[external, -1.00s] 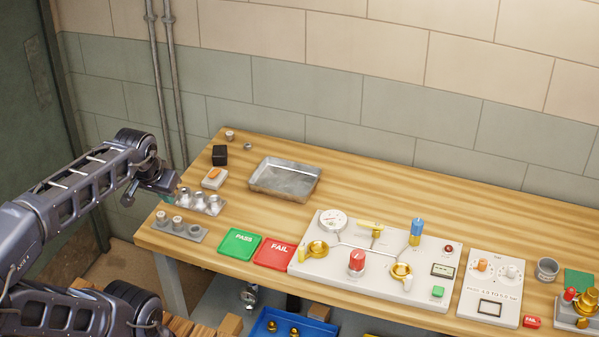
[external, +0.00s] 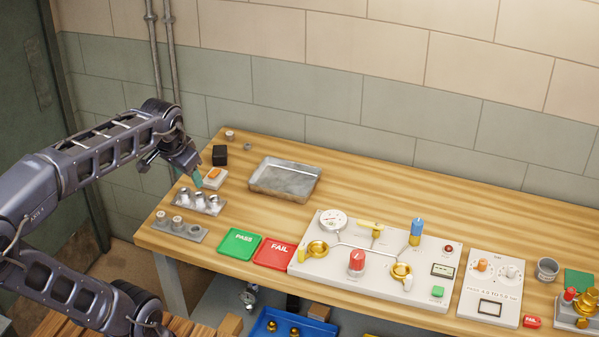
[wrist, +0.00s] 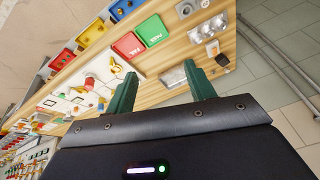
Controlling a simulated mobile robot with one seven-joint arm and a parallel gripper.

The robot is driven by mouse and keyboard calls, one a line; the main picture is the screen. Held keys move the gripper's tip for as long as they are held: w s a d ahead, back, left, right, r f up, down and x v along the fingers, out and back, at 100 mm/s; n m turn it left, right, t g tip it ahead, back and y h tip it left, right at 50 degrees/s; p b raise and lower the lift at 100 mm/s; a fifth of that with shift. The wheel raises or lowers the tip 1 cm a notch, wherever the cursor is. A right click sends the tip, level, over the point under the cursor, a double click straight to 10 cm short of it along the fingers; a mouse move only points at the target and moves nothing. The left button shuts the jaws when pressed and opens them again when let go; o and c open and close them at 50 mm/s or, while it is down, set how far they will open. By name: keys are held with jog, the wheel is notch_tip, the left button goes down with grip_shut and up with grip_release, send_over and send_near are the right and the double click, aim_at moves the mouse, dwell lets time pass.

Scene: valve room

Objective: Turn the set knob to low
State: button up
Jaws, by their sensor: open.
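A white panel (external: 492,288) at the right of the bench has an orange knob (external: 481,265) and a white knob (external: 511,271) with small markings above them. Its lettering is too small to tell which knob is the set knob or where low is. My gripper (external: 196,180) is far to the left of this panel, above the bench's left end. In the wrist view my gripper (wrist: 162,86) shows two green fingers spread apart with nothing held between them.
A larger white valve panel (external: 330,262) has a gauge, a red knob and yellow handles. Green (external: 240,243) and red (external: 274,253) cards, a metal tray (external: 285,178) and a holder of metal fittings (external: 202,202) lie on the bench. The back right of the bench is clear.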

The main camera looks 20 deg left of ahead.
jog(key=w+d+r+m+g, duration=0.1)
jog(key=w+d+r+m, duration=0.2)
jog(key=w+d+m, duration=0.8)
jog(key=m+g, duration=0.3)
jog(key=m, duration=1.3)
send_over(418, 221)
notch_tip(418, 221, down, 19)
jog(key=shift+f, duration=0.2)
notch_tip(418, 221, down, 10)
jog(key=shift+f, duration=0.1)
jog(key=c, duration=1)
